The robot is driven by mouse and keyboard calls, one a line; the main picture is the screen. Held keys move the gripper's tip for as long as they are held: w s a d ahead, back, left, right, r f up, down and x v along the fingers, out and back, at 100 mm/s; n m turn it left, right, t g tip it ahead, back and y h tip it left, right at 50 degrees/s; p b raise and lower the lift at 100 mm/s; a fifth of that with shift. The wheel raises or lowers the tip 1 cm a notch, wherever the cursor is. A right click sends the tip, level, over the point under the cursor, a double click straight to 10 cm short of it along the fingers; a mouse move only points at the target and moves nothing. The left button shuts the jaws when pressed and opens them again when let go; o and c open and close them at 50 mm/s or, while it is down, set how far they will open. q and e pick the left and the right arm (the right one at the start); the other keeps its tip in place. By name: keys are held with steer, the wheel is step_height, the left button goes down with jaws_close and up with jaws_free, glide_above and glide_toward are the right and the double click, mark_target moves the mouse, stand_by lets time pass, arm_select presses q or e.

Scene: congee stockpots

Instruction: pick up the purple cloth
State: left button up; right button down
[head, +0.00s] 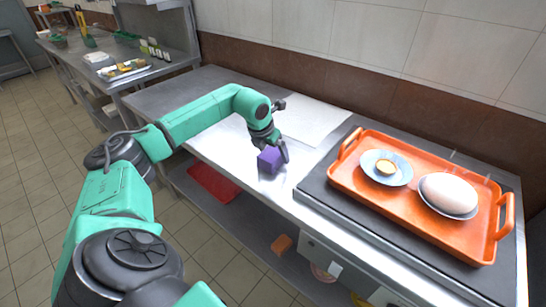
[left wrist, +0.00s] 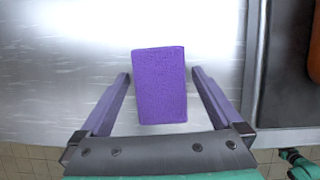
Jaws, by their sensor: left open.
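The purple cloth (head: 269,160) is a small block-like folded piece on the metal counter, near its front edge. In the left wrist view the cloth (left wrist: 160,85) shows as an upright rectangle. My left gripper (head: 276,150) is right above it and pointing down. In the left wrist view its two open fingers (left wrist: 160,95) stand on either side of the cloth, with a gap on each side. In the head view the gripper partly hides the cloth's top.
An orange tray (head: 420,190) with a small bowl (head: 386,168) and a bowl holding a white mound (head: 449,195) stands on a dark plate at right. A pale sheet (head: 311,120) lies behind the gripper. A red item (head: 213,184) is on the lower shelf.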

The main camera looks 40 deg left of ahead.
mark_target(273, 151)
arm_select(q)
steer(key=shift+f, duration=0.25)
stand_by(0.3)
steer(key=c, duration=1.3)
steer(key=shift+r, duration=0.15)
steer(key=shift+r, duration=0.3)
step_height(273, 151, up, 20)
steer(key=shift+f+p, duration=0.15)
steer(key=shift+p, duration=0.8)
